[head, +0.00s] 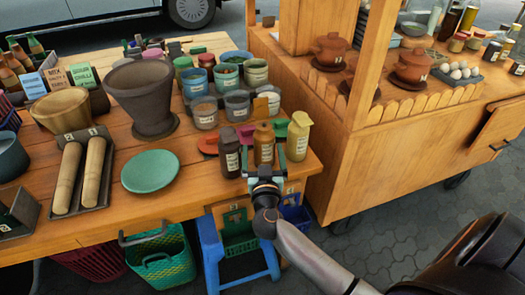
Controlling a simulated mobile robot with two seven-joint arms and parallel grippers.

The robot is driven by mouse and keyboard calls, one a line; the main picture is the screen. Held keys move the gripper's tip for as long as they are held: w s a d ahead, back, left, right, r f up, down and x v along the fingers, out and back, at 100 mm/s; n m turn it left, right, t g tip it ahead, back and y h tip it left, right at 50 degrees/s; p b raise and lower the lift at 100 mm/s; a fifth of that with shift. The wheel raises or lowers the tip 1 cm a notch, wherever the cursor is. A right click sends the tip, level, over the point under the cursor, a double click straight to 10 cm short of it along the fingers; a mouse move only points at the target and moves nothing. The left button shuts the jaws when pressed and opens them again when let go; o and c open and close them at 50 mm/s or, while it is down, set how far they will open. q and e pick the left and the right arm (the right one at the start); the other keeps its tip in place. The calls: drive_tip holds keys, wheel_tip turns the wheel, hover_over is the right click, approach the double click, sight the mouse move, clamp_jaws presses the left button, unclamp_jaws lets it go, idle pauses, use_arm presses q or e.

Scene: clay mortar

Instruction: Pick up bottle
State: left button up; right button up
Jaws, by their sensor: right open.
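Three bottles stand upright at the table's front right corner: a dark brown bottle with a pale label (229,150), an orange-brown bottle (263,143) in the middle, and a pale yellow bottle (298,137) on the right. My right gripper (263,162) reaches in from the lower right. It is open, with its fingers spread to either side of the lower part of the orange-brown bottle. I cannot tell whether the fingers touch it. The gripper hides the bottle's base. My left gripper is not in view.
Several small pots and cups (205,112) stand close behind the bottles. A clay mortar (142,95), a green plate (150,171) and a tray with two rolling pins (80,172) are to the left. A wooden cart (345,165) stands right of the table. A blue stool (210,240) is below.

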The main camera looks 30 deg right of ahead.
drive_tip(key=shift+x, duration=0.8)
drive_tip(key=b+x, duration=0.1)
drive_tip(key=x, duration=0.1)
drive_tip(key=b+x, duration=0.1)
drive_tip(key=x, duration=0.1)
drive_tip(key=shift+d+f, duration=0.15)
drive_tip(key=shift+d, duration=0.2)
drive_tip(key=shift+w+d, duration=0.15)
drive_tip(key=shift+w, duration=0.25)
drive_tip(key=c, duration=1.3)
drive_tip(key=shift+c, duration=0.7)
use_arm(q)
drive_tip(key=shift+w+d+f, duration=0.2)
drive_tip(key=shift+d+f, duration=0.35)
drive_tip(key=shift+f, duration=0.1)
